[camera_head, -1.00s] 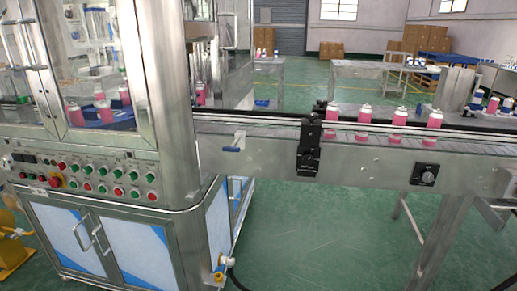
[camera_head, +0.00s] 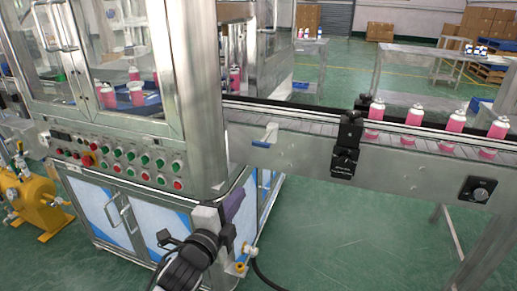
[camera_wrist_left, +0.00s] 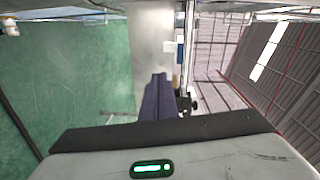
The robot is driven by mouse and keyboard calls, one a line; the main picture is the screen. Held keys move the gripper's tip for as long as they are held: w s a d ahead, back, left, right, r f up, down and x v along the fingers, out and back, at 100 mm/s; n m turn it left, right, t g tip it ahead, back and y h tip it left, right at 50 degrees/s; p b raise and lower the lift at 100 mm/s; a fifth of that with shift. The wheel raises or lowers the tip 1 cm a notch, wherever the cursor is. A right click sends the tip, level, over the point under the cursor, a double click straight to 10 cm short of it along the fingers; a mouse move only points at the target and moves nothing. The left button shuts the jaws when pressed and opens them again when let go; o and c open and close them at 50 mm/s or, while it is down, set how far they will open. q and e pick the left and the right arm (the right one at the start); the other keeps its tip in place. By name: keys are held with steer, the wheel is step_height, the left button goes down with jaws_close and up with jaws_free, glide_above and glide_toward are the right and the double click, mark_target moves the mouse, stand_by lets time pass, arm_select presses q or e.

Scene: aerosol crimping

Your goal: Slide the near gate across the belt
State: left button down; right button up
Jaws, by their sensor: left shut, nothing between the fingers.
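A small gate handle (camera_head: 265,140), blue and white, sticks out from the near side of the belt (camera_head: 300,130), close to the machine. The frames do not show clearly how far its plate reaches across. My left gripper (camera_head: 236,203) is in front of the machine's right corner, below and left of the handle and apart from it. Its dark purple fingers (camera_wrist_left: 158,97) are together and empty in the left wrist view, pointing toward the grey conveyor side. My right gripper is not in view.
A black block (camera_head: 346,148) is clamped on the belt's near rail. Several pink cans (camera_head: 415,114) stand on the belt right of it. The machine's button panel (camera_head: 120,160) is at left. Open green floor (camera_head: 340,225) lies below the belt.

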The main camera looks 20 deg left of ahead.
mark_target(261, 146)
arm_select(q)
steer(key=shift+m+t, duration=0.4)
steer(key=shift+m, duration=0.3)
steer(key=w+r, duration=0.1)
steer(key=w, duration=0.4)
steer(key=w+r, duration=0.1)
steer(key=w, duration=0.4)
steer(key=w+r, duration=0.2)
steer(key=w, duration=0.3)
steer(key=shift+w, duration=0.3)
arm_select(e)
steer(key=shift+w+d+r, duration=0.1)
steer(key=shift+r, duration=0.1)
